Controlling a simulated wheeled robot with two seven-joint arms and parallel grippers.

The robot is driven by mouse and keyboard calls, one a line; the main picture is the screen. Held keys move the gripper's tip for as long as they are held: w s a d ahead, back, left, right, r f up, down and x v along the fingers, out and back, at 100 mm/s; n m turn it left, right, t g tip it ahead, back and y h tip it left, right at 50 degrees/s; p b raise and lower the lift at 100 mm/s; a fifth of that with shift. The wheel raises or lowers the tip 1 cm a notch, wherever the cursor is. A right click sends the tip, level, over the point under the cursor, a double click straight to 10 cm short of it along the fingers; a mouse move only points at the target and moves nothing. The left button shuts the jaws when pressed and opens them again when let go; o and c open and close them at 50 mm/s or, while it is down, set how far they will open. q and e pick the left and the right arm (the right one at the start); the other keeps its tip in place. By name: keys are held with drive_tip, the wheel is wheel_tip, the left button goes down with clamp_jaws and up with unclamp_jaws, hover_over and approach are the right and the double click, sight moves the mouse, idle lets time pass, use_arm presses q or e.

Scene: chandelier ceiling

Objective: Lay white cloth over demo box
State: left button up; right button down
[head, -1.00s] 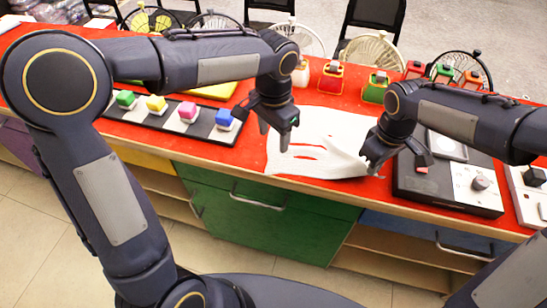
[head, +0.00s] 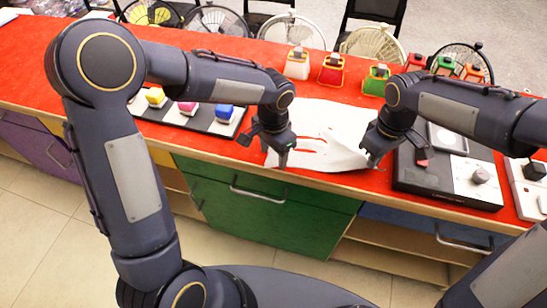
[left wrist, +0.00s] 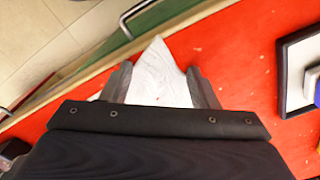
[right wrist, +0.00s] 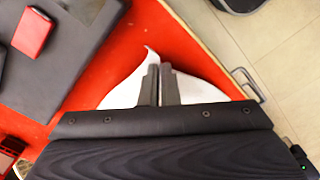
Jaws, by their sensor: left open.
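My left gripper (head: 282,158) is at the cloth's front left corner. In the left wrist view, its open fingers (left wrist: 163,88) stand either side of a pointed cloth corner (left wrist: 157,68). My right gripper (head: 372,160) is at the front right corner. In the right wrist view its fingers (right wrist: 160,82) are together, with a cloth fold (right wrist: 150,55) pinched at their tips. The black box with a pale panel (head: 425,182), seemingly the demo box, lies just right of the cloth, uncovered.
A black strip with coloured blocks (head: 190,114) lies left of the cloth. Several coloured holders, including a red one (head: 332,71), and fans stand behind. Another device (head: 530,188) is at the far right. The counter's front edge runs close below both grippers.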

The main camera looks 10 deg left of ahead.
use_arm(q)
drive_tip(key=shift+f, duration=0.1)
drive_tip(key=shift+c, duration=0.4)
drive_tip(key=shift+a, duration=0.1)
clamp_jaws()
drive_tip(key=shift+r, duration=2.55)
